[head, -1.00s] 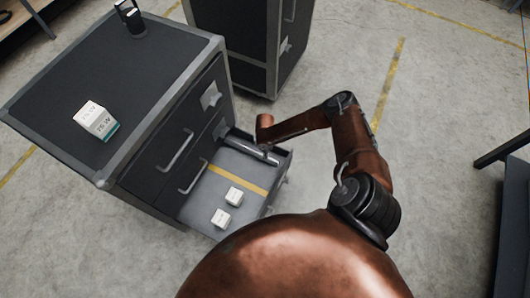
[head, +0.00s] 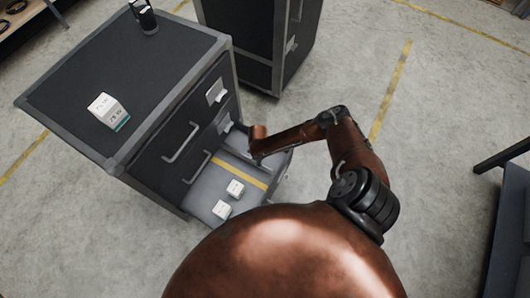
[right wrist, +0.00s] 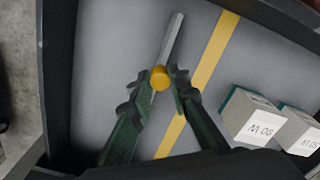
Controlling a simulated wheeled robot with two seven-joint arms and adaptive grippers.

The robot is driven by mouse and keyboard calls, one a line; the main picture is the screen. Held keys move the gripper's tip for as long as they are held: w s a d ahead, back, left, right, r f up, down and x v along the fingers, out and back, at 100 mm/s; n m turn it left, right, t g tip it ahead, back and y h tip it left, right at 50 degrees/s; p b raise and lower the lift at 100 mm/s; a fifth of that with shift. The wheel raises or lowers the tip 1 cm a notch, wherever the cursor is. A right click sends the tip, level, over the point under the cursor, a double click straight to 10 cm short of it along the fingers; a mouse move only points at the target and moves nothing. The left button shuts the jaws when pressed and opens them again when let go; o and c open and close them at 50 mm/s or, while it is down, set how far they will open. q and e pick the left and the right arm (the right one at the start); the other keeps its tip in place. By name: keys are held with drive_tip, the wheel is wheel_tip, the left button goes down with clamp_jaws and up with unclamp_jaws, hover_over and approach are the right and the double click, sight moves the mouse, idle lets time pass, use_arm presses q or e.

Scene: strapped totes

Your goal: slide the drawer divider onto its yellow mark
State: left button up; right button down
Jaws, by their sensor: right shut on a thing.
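The drawer (head: 205,190) of the dark cabinet stands open, with a yellow stripe (head: 240,172) across its grey floor. In the right wrist view the divider is a thin grey bar (right wrist: 172,38) with a round yellow knob (right wrist: 159,77). The yellow mark (right wrist: 213,55) lies to the right of the bar, with bare floor between them. My right gripper (right wrist: 160,82) has its two green fingers shut on the knob. In the head view my arm hides the gripper and most of the divider. My left gripper is not in view.
Another white box (head: 107,111) and a black object (head: 143,16) stand on the cabinet top. A second cabinet (head: 262,40) stands behind.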

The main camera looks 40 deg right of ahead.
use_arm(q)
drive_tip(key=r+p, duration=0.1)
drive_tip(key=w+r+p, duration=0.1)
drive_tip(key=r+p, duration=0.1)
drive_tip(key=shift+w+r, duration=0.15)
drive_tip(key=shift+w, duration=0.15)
use_arm(e)
drive_tip(key=s+a, duration=0.2)
drive_tip(key=a, duration=0.6)
drive_tip(key=shift+s, duration=0.15)
drive_tip(key=c, duration=1.8)
unclamp_jaws()
drive_tip(key=shift+d, duration=0.1)
wheel_tip(320, 180, up, 12)
